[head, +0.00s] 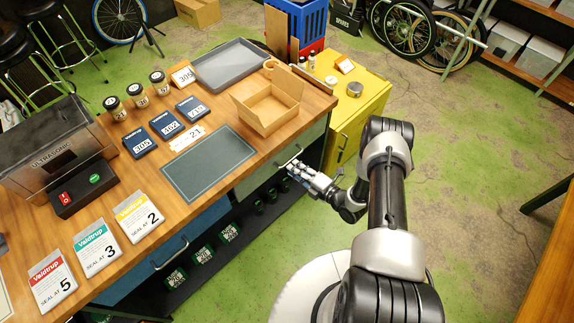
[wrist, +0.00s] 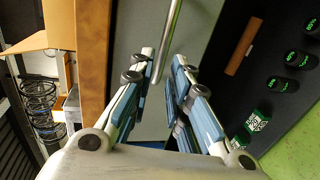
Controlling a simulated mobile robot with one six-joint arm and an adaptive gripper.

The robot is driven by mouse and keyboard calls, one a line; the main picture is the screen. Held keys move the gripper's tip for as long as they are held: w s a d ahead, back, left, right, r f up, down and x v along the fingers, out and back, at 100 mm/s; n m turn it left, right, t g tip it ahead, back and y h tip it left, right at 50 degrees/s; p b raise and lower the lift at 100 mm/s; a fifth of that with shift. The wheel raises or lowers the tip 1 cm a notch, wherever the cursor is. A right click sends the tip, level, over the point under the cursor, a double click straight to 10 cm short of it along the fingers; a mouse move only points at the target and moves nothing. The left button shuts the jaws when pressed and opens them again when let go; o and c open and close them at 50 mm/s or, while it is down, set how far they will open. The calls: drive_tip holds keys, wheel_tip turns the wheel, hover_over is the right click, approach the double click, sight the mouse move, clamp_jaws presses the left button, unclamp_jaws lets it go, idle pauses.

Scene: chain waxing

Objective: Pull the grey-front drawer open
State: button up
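The grey-front drawer (head: 254,180) is under the wooden workbench, at its right end, and looks shut. Its front also fills the middle of the wrist view (wrist: 137,32). Its bar handle (wrist: 171,35) shows as a pale metal rod in the wrist view, with its lower end between my fingertips. My gripper (head: 292,168) is at the drawer front near the handle. In the wrist view my gripper (wrist: 163,68) has its two fingers apart, one on either side of the handle. I cannot tell whether either finger touches it.
A blue-front drawer (head: 190,236) is to the left. The open shelf (wrist: 245,90) below holds several dark green boxes. An open cardboard box (head: 268,108) and a dark mat (head: 207,164) lie on the bench. A yellow cabinet (head: 348,128) stands beyond. Green floor is free at right.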

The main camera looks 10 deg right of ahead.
sight(287, 163)
drive_tip(key=b+x, duration=0.1)
drive_tip(key=x, duration=0.4)
drive_tip(key=shift+w+a+f, duration=0.1)
drive_tip(key=shift+w, duration=0.1)
drive_tip(key=shift+c, duration=0.4)
clamp_jaws()
